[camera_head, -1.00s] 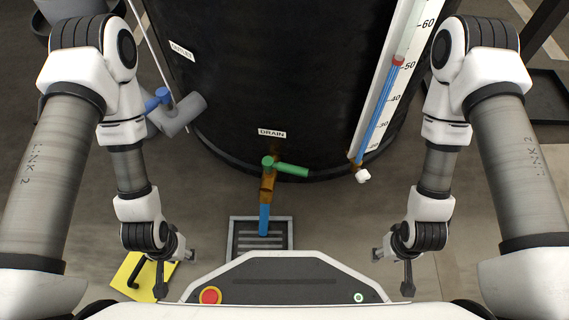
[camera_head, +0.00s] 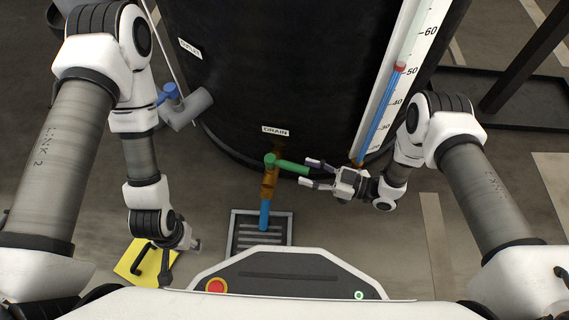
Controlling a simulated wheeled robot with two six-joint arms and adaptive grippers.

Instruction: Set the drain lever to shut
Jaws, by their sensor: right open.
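The drain lever (camera_head: 290,166) is a green handle on a brass valve (camera_head: 268,182) at the foot of the black tank (camera_head: 290,80), under the DRAIN label (camera_head: 275,131). The lever points right, across the valve's downward pipe. Blue water (camera_head: 264,216) shows below the valve outlet. My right gripper (camera_head: 311,173) is open, its two fingers pointing left at the lever's free end. I cannot tell whether they touch it. My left gripper (camera_head: 194,246) is at the lower left, well away from the lever; its jaws are too small to read.
A floor grate (camera_head: 240,238) lies below the valve. A grey outlet with a blue handle (camera_head: 170,91) is on the tank's left. A gauge tube (camera_head: 378,115) with a scale stands right of the lever, close to my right arm. A yellow plate (camera_head: 140,268) lies lower left.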

